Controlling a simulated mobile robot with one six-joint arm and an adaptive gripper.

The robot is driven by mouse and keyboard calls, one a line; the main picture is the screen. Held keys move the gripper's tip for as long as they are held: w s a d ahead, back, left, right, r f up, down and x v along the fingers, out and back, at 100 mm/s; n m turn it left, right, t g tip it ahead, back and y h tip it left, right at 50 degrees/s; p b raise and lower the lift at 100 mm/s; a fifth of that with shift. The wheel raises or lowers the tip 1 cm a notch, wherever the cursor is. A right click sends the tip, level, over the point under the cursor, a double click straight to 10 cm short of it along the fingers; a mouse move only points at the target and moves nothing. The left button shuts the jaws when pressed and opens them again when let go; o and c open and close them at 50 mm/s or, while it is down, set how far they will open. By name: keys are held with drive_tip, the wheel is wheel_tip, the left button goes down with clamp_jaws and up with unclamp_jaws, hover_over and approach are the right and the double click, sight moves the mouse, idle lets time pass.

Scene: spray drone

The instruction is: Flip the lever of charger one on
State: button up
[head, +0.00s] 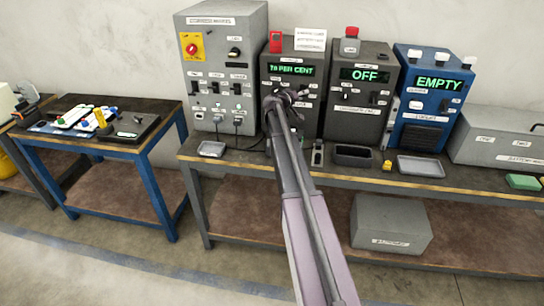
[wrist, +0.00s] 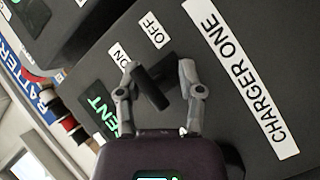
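Charger one is the dark grey box (head: 284,60) on the bench in the head view, with a lit green display reading about "78 PER CENT". Its "CHARGER ONE" label (wrist: 240,78) shows in the wrist view. A black lever (wrist: 152,88) stands out from the panel near the small "ON" (wrist: 119,55) and "OFF" (wrist: 152,30) labels; I cannot tell its setting. My gripper (wrist: 158,72) is open, its two grey fingers on either side of the lever with gaps visible. In the head view my gripper (head: 287,98) is in front of charger one and hides part of its panel.
A light grey cabinet (head: 220,60) with switches and plugs stands left of charger one. A second dark charger (head: 360,90) reading "OFF" and a blue unit (head: 432,98) reading "EMPTY" stand to the right. Trays, including a grey one (head: 421,167), lie along the bench front.

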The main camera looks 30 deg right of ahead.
drive_tip(key=s+a+m+h+b, duration=0.1)
drive_tip(key=s+a+h+b, duration=0.3)
drive_tip(key=a, duration=0.9)
drive_tip(key=s+a+f+g+y+p, duration=0.1)
drive_tip(key=s+a+f+y, duration=0.3)
drive_tip(key=s, duration=0.3)
drive_tip(key=s+a+f+g+y+p, duration=0.1)
drive_tip(key=s+a+f+y+p, duration=0.1)
drive_tip(key=s+a+f+y, duration=0.3)
drive_tip(key=shift+s+a+g, duration=0.4)
drive_tip(key=shift+s, duration=0.45)
drive_tip(key=shift+o, duration=0.2)
drive_tip(key=shift+f, duration=0.15)
drive_tip(key=s+a+f+n+g+y, duration=0.1)
drive_tip(key=s+a+f+n+y, duration=0.1)
drive_tip(key=s+a+y, duration=0.3)
drive_tip(key=s+a+f+n+g+y, duration=0.1)
drive_tip(key=s+a+f+y, duration=0.4)
drive_tip(key=s+a, duration=0.9)
drive_tip(key=shift+a+f+n+g, duration=0.2)
drive_tip(key=shift+a+n+g, duration=0.25)
drive_tip(key=shift+a, duration=0.55)
